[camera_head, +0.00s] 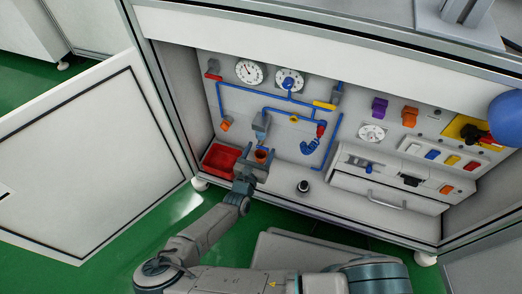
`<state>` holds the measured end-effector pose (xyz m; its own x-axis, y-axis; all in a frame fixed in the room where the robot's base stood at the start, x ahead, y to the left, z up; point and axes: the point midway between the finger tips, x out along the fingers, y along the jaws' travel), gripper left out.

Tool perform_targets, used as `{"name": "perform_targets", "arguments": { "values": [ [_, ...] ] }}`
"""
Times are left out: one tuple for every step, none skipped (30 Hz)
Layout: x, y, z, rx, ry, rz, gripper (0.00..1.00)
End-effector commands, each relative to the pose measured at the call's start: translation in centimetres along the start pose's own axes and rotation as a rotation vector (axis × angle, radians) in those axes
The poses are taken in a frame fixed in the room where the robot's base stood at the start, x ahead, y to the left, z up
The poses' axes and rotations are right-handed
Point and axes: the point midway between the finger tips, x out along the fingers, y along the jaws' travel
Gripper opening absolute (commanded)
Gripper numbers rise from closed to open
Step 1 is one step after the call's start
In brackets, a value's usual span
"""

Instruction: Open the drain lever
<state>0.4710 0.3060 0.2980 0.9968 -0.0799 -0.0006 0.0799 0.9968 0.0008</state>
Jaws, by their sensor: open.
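A panel (265,137) inside the open cabinet carries blue pipes with several levers. A red lever (213,77) sits at the upper left and a yellow lever (324,105) at the upper middle. A small red part (321,129) sits above a curved blue pipe (310,146). No label is readable, so I cannot tell which one is the drain lever. My gripper (254,161) is open, low in front of the panel, below a grey-blue fitting (261,124). A small orange-red cup-like part (261,155) shows between or just behind its fingers; I cannot tell whether they touch.
A red bin (221,159) stands on the cabinet floor left of my gripper. A black knob-like object (303,187) stands to the right. A drawer with a handle (387,198) is farther right. The white cabinet door (75,160) stands open at left.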

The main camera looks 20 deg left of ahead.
Motion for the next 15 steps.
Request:
{"name": "perform_targets", "arguments": {
  "values": [
    [0.07, -0.11, 0.02, -0.001, 0.000, -0.002, 0.66],
    [0.09, -0.14, 0.03, -0.001, 0.000, -0.003, 0.66],
    [0.11, -0.16, 0.02, -0.001, 0.000, -0.003, 0.66],
    [0.11, -0.17, 0.02, -0.001, 0.000, -0.003, 0.64],
    [0.12, -0.18, 0.02, -0.001, 0.000, -0.003, 0.55],
    [0.12, -0.18, 0.02, -0.001, -0.001, -0.004, 0.44],
    [0.11, -0.17, 0.02, -0.001, 0.000, -0.003, 0.36],
    [0.10, -0.16, 0.02, 0.000, 0.000, -0.003, 0.27],
    [0.09, -0.16, 0.02, 0.000, -0.001, -0.003, 0.22],
    [0.09, -0.15, 0.01, 0.000, -0.001, -0.003, 0.22],
    [0.08, -0.15, 0.01, -0.001, -0.001, -0.003, 0.22],
    [0.07, -0.15, 0.02, -0.001, -0.001, -0.003, 0.22],
    [0.06, -0.14, 0.03, -0.002, -0.001, -0.003, 0.22],
    [0.06, -0.13, 0.05, -0.003, 0.000, -0.003, 0.22],
    [0.05, -0.12, 0.08, -0.006, 0.000, -0.002, 0.22]
  ]
}}
